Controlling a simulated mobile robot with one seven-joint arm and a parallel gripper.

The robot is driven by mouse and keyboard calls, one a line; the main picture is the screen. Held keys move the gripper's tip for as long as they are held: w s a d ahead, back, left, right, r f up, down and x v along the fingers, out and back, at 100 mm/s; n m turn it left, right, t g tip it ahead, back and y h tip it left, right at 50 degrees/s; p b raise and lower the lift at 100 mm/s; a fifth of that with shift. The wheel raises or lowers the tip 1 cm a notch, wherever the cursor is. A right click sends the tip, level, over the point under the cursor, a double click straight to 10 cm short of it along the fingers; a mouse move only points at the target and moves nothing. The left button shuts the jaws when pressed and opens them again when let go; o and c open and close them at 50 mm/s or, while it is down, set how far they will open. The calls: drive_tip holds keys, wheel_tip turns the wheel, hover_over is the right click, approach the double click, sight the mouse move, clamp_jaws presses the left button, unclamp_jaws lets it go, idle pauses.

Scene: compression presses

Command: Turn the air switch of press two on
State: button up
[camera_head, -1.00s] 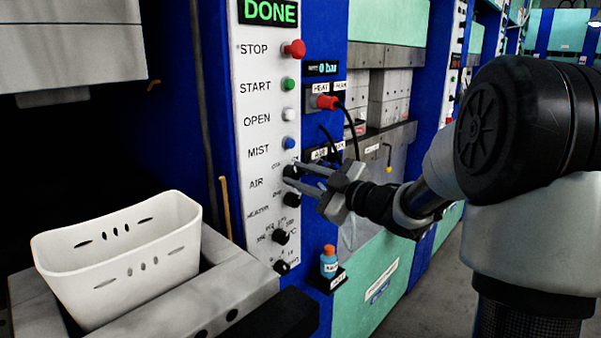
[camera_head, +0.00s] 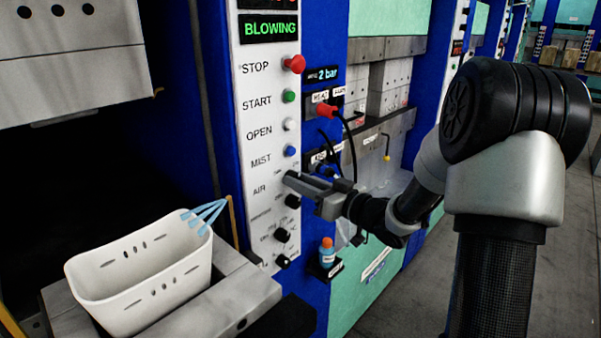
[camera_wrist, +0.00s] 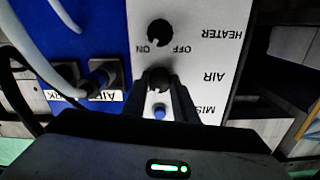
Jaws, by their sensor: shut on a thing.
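The press's white control panel (camera_head: 262,130) carries a column of buttons and knobs. The black air switch (camera_wrist: 158,78) sits beside the AIR label in the wrist view. My gripper (camera_head: 290,181) reaches the panel from the right at the AIR row, and its fingers (camera_wrist: 160,98) are shut on the switch. In the head view the fingers hide the switch. The display (camera_head: 270,29) above reads BLOWING in green. Pale blue streaks (camera_head: 205,213) show at the right end of the white basket.
The white basket (camera_head: 140,275) stands on the press bed at lower left. The heater knob (camera_head: 292,202) is just below my gripper. A small blue bottle (camera_head: 327,252) stands on a ledge below.

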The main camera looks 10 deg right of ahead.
drive_tip(key=shift+m+p, duration=0.45)
drive_tip(key=shift+m, duration=0.15)
drive_tip(key=o, duration=1)
drive_tip(key=shift+o, duration=0.2)
drive_tip(key=b+v, duration=0.1)
drive_tip(key=v, duration=1.6)
drive_tip(key=shift+s+d, duration=0.15)
drive_tip(key=shift+s, duration=0.05)
